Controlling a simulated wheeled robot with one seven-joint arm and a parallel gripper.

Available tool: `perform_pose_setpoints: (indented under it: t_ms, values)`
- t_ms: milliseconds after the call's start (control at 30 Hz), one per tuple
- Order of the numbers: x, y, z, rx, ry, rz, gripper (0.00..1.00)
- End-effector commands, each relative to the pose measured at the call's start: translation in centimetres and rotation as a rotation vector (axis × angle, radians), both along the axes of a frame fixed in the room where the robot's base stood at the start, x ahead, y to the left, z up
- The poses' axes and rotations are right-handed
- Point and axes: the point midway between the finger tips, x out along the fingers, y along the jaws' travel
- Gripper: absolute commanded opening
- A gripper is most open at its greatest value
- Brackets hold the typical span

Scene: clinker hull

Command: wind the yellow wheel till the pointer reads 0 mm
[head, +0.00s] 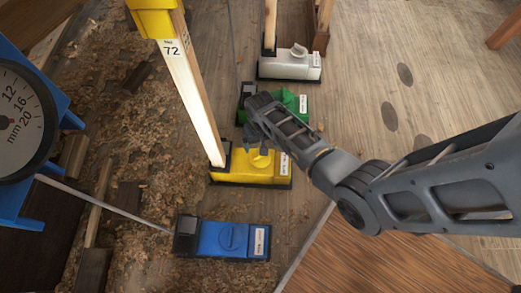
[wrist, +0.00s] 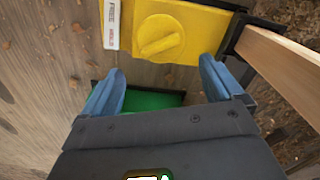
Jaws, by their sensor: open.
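The yellow wheel (head: 261,160) is a round knob with a raised bar on top of a yellow box (head: 230,172). In the wrist view the wheel (wrist: 160,38) lies just beyond my gripper's fingertips (wrist: 162,66), its bar slanted. My gripper (head: 254,146) is open and empty, with its blue fingers spread apart. In the wrist view neither finger overlaps the wheel; contact cannot be told.
Similar boxes stand in a row: blue (head: 228,238) in front, green (head: 290,101) and white (head: 290,66) behind. A wooden post (head: 192,90) labelled 72 rises beside the yellow box. Wood shavings (head: 125,120) cover the left. Bare planks (head: 370,60) lie right.

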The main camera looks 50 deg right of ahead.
Motion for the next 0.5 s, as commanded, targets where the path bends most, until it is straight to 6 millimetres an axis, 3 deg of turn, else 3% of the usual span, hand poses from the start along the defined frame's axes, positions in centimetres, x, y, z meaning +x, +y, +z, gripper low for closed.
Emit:
perform_pose_setpoints:
  t_ms: [100, 267, 500]
  values:
    - [0.0, 0.0, -0.1, 0.001, 0.0, 0.142, 0.94]
    - [0.0, 0.1, -0.4, 0.001, 0.001, 0.227, 0.94]
    - [0.0, 0.1, -3.6, 0.003, 0.002, 0.23, 0.94]
